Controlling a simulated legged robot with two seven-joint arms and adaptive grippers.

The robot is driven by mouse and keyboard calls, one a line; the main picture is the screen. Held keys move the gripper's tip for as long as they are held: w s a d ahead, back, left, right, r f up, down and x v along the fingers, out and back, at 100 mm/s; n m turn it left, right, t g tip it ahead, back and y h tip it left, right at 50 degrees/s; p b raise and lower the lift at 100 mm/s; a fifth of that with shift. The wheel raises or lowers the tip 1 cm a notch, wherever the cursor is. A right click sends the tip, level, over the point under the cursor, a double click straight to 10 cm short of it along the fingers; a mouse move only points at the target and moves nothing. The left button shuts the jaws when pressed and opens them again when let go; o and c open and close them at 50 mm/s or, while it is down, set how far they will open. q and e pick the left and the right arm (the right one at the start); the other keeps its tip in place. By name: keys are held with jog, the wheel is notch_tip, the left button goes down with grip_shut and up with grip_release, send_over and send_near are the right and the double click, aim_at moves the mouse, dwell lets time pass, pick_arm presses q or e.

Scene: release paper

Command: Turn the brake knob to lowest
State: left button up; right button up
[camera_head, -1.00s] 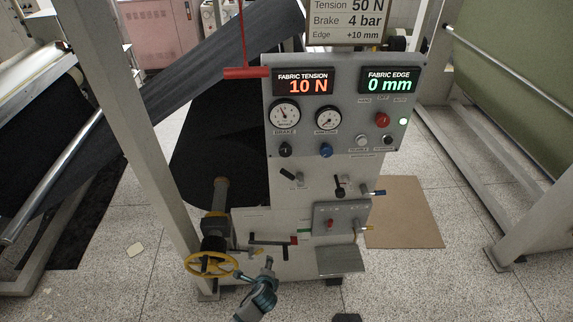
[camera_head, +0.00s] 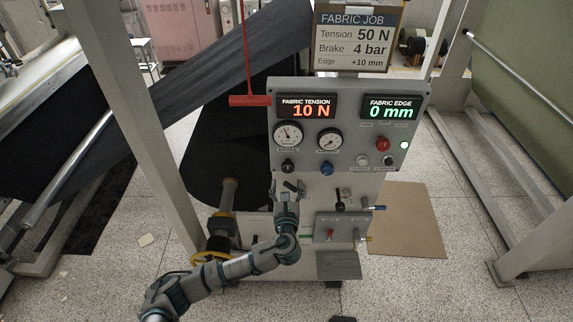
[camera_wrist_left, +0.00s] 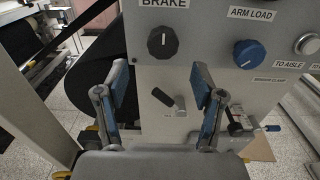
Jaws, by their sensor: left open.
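The brake knob (camera_head: 288,166) is a round black knob on the grey control panel, under the left gauge (camera_head: 288,134). In the left wrist view the brake knob (camera_wrist_left: 163,42) sits below the BRAKE label, with a white pointer mark near its top. My left gripper (camera_head: 287,188) is open and empty, below the brake knob and apart from it. In the left wrist view its two fingers (camera_wrist_left: 160,88) stand apart, with a small black lever (camera_wrist_left: 168,100) on the panel seen between them. My right gripper is not in view.
A blue knob (camera_head: 327,168) labelled ARM LOAD is right of the brake knob. A red knob (camera_head: 382,144) is farther right. A job sign (camera_head: 352,38) reads Brake 4 bar. A red T-handle (camera_head: 250,100) hangs at the panel's left edge. A yellow handwheel (camera_head: 208,257) is lower left.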

aim_at(289, 170)
pick_arm(q)
jog(key=w, duration=0.5)
jog(key=w+d+p, duration=0.1)
jog(key=w, duration=0.2)
jog(key=shift+w+a, duration=0.3)
jog(key=shift+w, duration=0.1)
jog(key=shift+a, duration=0.1)
jog(key=shift+c, duration=0.2)
jog(key=c, duration=0.4)
jog(key=shift+s, duration=0.1)
jog(key=c, duration=0.7)
